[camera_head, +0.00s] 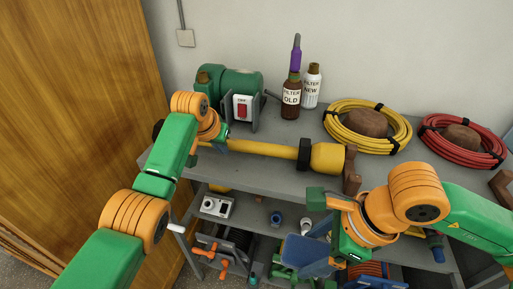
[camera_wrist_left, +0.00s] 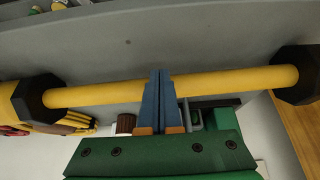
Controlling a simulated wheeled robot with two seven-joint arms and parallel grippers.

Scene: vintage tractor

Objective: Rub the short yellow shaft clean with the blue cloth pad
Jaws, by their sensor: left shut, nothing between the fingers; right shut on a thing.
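The yellow shaft (camera_head: 262,149) lies across the grey bench between black collars; its left part is hidden behind my left arm. In the left wrist view, the shaft (camera_wrist_left: 235,82) runs across the picture. My left gripper (camera_wrist_left: 160,78) is shut and empty, its blue fingers crossing in front of the shaft near its middle; I cannot tell whether they touch it. A flat blue pad (camera_head: 307,251), seemingly the cloth pad, is at my right gripper (camera_head: 325,226), in front of the bench and apart from the shaft. The right gripper is shut on it, its fingertips partly hidden.
A green motor with a red switch (camera_head: 242,106) and the bottles "FILTER OLD" (camera_head: 291,97) and "FILTER NEW" (camera_head: 312,87) stand behind the shaft. A yellow hose coil (camera_head: 346,133) and a red one (camera_head: 437,143) lie to the right. Several small parts fill the lower shelf.

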